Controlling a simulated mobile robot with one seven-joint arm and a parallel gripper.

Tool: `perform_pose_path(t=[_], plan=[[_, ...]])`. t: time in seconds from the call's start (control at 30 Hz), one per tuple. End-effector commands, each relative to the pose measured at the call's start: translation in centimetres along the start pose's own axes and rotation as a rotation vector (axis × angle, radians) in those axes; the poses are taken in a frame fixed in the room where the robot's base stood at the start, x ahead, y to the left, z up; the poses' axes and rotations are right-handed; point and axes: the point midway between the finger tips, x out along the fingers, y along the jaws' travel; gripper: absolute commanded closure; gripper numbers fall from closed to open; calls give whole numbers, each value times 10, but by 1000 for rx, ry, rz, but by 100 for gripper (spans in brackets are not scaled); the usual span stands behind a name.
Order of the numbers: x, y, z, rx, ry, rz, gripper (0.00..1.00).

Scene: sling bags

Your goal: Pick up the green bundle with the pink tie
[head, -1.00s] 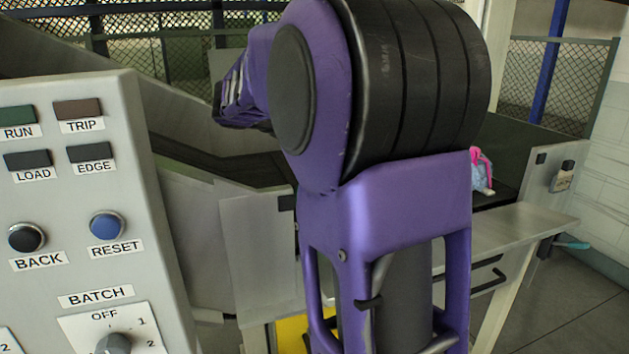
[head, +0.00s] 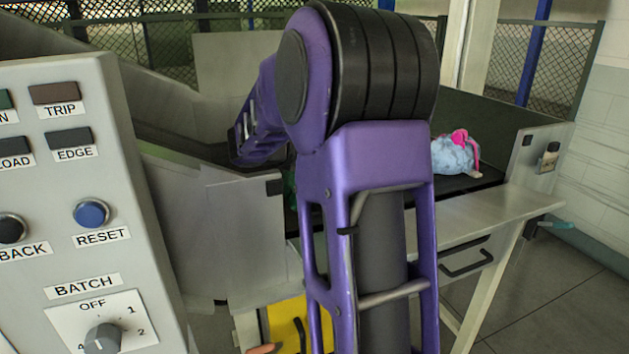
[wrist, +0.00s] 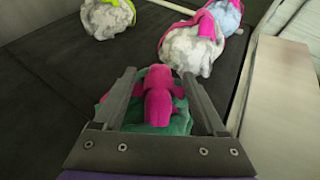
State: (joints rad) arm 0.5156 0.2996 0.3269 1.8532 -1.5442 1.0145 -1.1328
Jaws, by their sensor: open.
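The green bundle (wrist: 181,122) with its pink tie (wrist: 158,102) lies on the dark belt in the wrist view. My gripper (wrist: 158,74) is open, with one finger on each side of the bundle and the tie between them. I cannot tell whether the fingers touch it. The gripper bar hides the bundle's near side. In the head view my arm hides nearly all of the bundle; only a sliver of green (head: 290,186) shows beside it.
Beyond the gripper lie a white bundle with a lime tie (wrist: 104,20), a white one with a pink tie (wrist: 184,50) and a light blue one (wrist: 226,17), also in the head view (head: 452,156). A pale ledge (wrist: 283,80) runs along the right. A control panel (head: 85,180) stands left.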

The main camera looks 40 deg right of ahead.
Motion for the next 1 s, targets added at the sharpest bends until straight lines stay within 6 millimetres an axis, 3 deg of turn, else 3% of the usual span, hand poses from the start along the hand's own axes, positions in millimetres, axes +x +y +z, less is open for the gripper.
perform_pose_path(t=[0.2,0.5,0.9,1.0], plan=[[32,0,-1,1,2,-2,26],[37,0,0,0,0,1,26],[37,0,0,0,1,0,96],[37,0,0,0,1,0,100]])
